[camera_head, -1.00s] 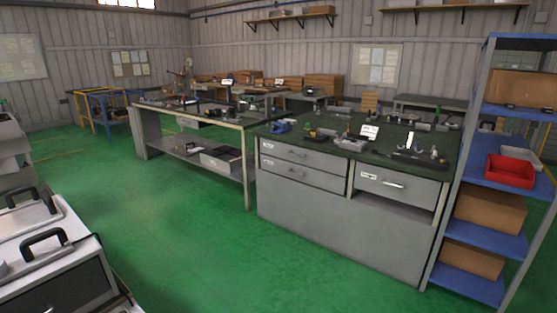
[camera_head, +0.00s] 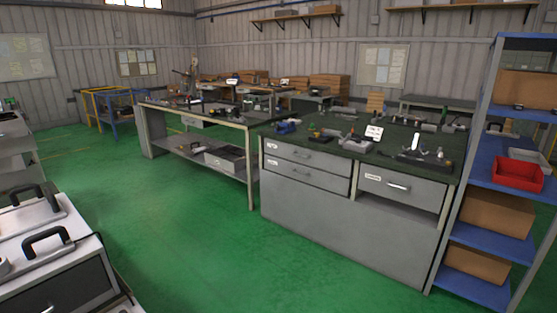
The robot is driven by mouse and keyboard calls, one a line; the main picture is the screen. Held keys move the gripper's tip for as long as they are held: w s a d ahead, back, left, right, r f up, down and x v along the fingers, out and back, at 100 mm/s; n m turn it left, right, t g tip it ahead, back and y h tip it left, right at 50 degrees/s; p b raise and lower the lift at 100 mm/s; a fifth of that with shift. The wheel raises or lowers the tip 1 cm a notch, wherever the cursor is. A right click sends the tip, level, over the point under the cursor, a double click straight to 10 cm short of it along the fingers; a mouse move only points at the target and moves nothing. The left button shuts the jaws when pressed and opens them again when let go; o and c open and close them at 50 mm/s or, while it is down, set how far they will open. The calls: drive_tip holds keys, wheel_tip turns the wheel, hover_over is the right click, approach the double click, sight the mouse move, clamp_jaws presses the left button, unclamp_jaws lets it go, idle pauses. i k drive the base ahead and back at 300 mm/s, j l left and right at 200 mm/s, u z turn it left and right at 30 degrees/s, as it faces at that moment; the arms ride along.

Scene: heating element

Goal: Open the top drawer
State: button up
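A grey workbench with a dark green top stands right of the middle. Its left side has two stacked drawers. The top drawer (camera_head: 305,156) has a small white label and a bar handle, and looks shut. The lower drawer (camera_head: 305,175) below it also looks shut. A third labelled drawer (camera_head: 399,188) with a light handle is on the right side of the bench, above an open gap; it looks shut too. My gripper is not in view.
A blue shelf unit (camera_head: 468,241) with a red bin (camera_head: 518,173) and cardboard boxes stands at the right. A long table (camera_head: 190,115) stands behind to the left. White equipment with black handles (camera_head: 48,240) is at lower left. Green floor (camera_head: 190,240) in front is clear.

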sight(342, 166)
drive_tip(key=i, duration=2.35)
drive_tip(key=i+j+z, duration=0.15)
drive_tip(key=i, duration=1.2)
drive_tip(key=i+j+z, duration=0.1)
drive_tip(key=i, duration=0.6)
